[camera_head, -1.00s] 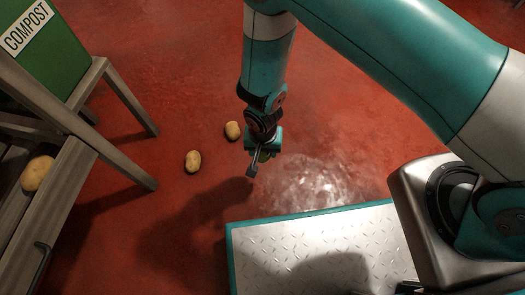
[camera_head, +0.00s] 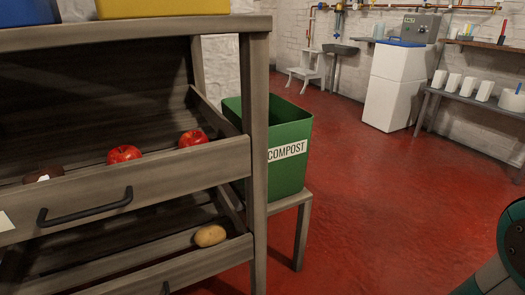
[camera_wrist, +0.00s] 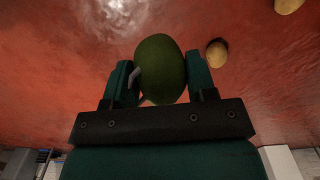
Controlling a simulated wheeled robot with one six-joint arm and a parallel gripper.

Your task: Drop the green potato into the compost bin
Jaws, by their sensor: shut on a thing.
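The green potato (camera_wrist: 160,70) is dark green and oval. It sits between the two fingers of my gripper (camera_wrist: 162,82) in the wrist view, and the gripper is shut on it. Red floor lies behind it. The compost bin (camera_head: 290,165) is a green open-topped box with a white COMPOST label, standing on a low grey wooden stand (camera_head: 303,215) at the middle of the head view. My gripper and the potato are out of the head view; only a teal part of my arm shows at its lower right edge. The bin's inside bottom is hidden.
A grey wooden rack (camera_head: 255,110) stands left of the bin, holding red apples (camera_head: 124,154) and a yellowish potato (camera_head: 210,236). Two yellowish potatoes (camera_wrist: 217,53) (camera_wrist: 288,5) lie on the floor in the wrist view. Red floor (camera_head: 400,190) right of the bin is clear.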

